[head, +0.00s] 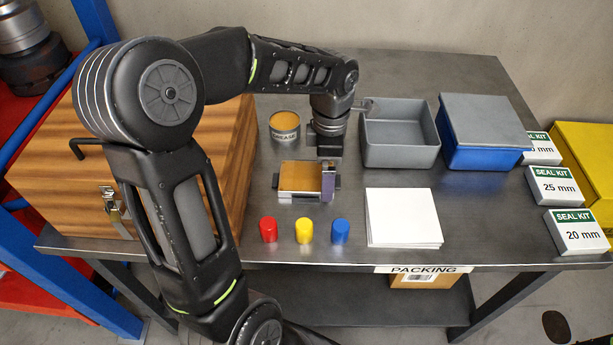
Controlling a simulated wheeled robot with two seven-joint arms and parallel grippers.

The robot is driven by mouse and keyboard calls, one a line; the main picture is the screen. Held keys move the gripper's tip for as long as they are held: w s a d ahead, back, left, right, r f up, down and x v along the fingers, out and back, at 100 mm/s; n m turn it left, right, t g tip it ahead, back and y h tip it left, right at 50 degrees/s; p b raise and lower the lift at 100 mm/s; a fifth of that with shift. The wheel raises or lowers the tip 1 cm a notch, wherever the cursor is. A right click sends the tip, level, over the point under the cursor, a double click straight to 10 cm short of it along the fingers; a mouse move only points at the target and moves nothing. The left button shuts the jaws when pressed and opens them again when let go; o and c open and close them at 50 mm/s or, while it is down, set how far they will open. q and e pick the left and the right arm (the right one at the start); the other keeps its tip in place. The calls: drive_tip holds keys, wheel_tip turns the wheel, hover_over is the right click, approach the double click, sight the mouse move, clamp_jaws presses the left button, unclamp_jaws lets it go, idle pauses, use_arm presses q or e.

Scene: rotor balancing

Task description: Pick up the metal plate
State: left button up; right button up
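A small square block with a tan, shiny top and metallic edges (300,177) lies on the grey bench, in front of the grease tin; it may be the metal plate, but I cannot tell for sure. My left arm reaches over the wooden box, and its gripper (328,155) points down at the block's right back edge. The fingers are small and partly merge with the block's bright right end, so I cannot see whether they are apart, or touching it. My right gripper is not in view.
A tin of grease (284,127) stands behind the block. Red (268,230), yellow (304,231) and blue (340,231) caps stand in front. White sheets (402,218), an open grey bin (400,154), a lidded blue bin (480,158) and seal kit boxes (575,232) are right. The wooden box (45,185) is left.

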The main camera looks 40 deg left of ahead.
use_arm(q)
drive_tip(key=shift+f, duration=0.6)
drive_tip(key=shift+c, duration=0.4)
drive_tip(key=shift+r, duration=0.1)
drive_tip(key=c, duration=1.9)
drive_tip(key=shift+r, duration=0.1)
wheel_tip(320, 180, up, 10)
drive_tip(key=shift+f, duration=0.1)
